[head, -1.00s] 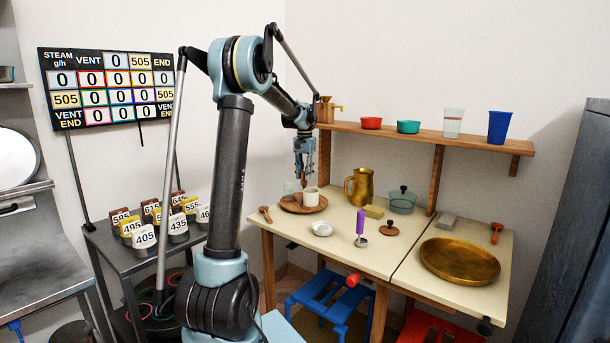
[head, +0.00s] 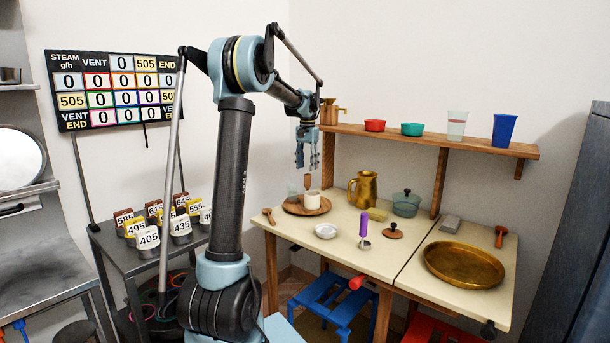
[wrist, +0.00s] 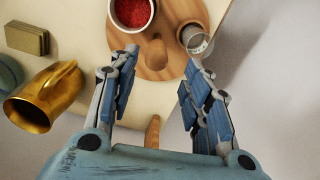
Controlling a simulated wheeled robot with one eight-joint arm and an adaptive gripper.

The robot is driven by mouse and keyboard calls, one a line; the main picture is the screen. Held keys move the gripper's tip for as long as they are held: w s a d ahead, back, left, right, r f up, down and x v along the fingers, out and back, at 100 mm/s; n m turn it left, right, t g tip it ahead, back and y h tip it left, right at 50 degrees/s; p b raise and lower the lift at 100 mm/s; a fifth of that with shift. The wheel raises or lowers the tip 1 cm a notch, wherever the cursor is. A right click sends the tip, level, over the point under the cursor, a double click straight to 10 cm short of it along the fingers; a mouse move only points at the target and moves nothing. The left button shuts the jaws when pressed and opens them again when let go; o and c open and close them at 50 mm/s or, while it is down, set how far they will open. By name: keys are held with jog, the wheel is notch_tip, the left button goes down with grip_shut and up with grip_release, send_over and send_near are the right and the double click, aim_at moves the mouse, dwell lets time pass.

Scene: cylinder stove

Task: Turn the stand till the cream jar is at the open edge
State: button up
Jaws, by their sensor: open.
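The round wooden stand (head: 291,209) lies at the back left of the table. A cream-white jar (head: 312,201) with red contents stands on its front right part in the head view; it is cut by the top edge in the wrist view (wrist: 147,20). A clear glass (head: 292,191) stands on the stand's left side and shows at right in the wrist view (wrist: 198,45). An upright wooden peg (head: 308,181) rises from the stand, also seen in the wrist view (wrist: 155,55). My gripper (head: 307,167) is open and empty above the stand, apart from it.
A brass pitcher (head: 364,189), a yellow block (head: 377,214) and a lidded glass pot (head: 406,203) stand right of the stand. A wooden shelf (head: 430,139) runs along the wall behind. A wooden spoon (head: 268,215) lies at left.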

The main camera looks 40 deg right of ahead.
notch_tip(320, 180, up, 7)
dwell(0.3)
jog(key=shift+w+f, duration=0.1)
jog(key=shift+a+f, duration=0.1)
jog(key=c, duration=0.7)
jog(key=shift+w+a+f+n, duration=0.1)
jog(key=shift+a+f+n, duration=0.05)
jog(key=shift+n, duration=0.35)
grip_shut()
jog(key=w+a+f+n+t+h, duration=0.15)
jog(key=a+f+n, duration=0.5)
jog(key=n, duration=1.15)
jog(key=a+f+n+h, duration=0.3)
jog(key=a+f+n, duration=0.35)
jog(key=n, duration=1.15)
jog(key=shift+y, duration=0.25)
jog(key=shift+x, duration=4.55)
